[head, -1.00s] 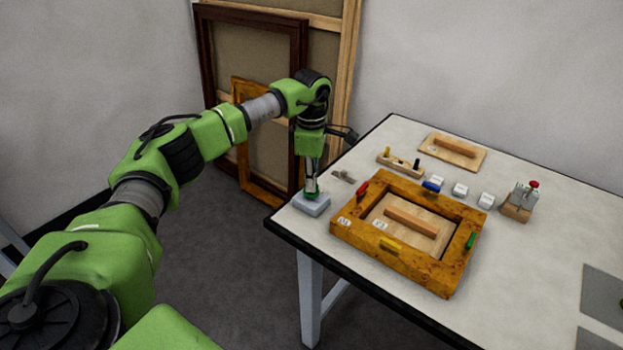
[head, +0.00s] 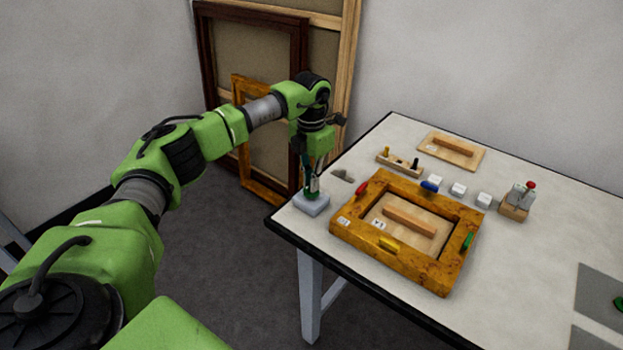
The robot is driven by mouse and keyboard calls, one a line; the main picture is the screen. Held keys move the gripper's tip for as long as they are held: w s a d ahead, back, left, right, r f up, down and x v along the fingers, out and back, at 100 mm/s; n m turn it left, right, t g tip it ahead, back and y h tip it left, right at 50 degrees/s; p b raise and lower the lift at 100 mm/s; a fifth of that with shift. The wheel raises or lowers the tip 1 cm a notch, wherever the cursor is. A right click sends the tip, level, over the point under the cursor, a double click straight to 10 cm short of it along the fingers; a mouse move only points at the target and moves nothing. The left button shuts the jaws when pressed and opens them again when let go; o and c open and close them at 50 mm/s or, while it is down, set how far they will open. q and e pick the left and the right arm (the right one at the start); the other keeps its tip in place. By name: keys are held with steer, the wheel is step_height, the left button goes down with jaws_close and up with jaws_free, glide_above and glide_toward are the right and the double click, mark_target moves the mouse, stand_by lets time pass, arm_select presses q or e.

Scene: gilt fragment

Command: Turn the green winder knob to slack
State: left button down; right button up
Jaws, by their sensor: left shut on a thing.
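The green winder knob (head: 311,196) sits on a small grey-blue block (head: 312,206) at the table's left corner. My left gripper (head: 312,188) points straight down over the block and is shut on the knob. Its fingers hide much of the knob, and any slack mark cannot be made out. My right gripper is not in view.
A gilt frame (head: 353,234) with coloured clips lies right of the block. Behind it are a peg rack (head: 399,164), several white cubes (head: 458,189), a wooden holder (head: 514,211) and a handled board (head: 452,150). Grey mats (head: 598,293) lie right; the right table surface is mostly clear.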

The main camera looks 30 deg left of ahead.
arm_select(q)
steer(key=n+p, duration=0.1)
steer(key=n, duration=0.4)
steer(key=shift+r+n, duration=0.1)
steer(key=shift+n, duration=0.2)
steer(key=n+p, duration=0.1)
steer(key=n, duration=0.4)
steer(key=n+p, duration=0.2)
steer(key=n, duration=0.4)
steer(key=n+p, duration=0.2)
steer(key=n, duration=0.3)
steer(key=n+p, duration=0.2)
steer(key=n, duration=0.3)
steer(key=shift+r+n+p, duration=0.1)
steer(key=shift+n+p, duration=0.3)
steer(key=n+p, duration=0.3)
steer(key=n, duration=0.1)
steer(key=shift+r, duration=0.1)
steer(key=n+p, duration=0.3)
steer(key=p, duration=0.1)
steer(key=shift+n+p, duration=0.3)
steer(key=shift+p, duration=0.1)
steer(key=shift+f+n+p, duration=0.2)
steer(key=shift+n+p, duration=0.3)
steer(key=shift+p, duration=0.3)
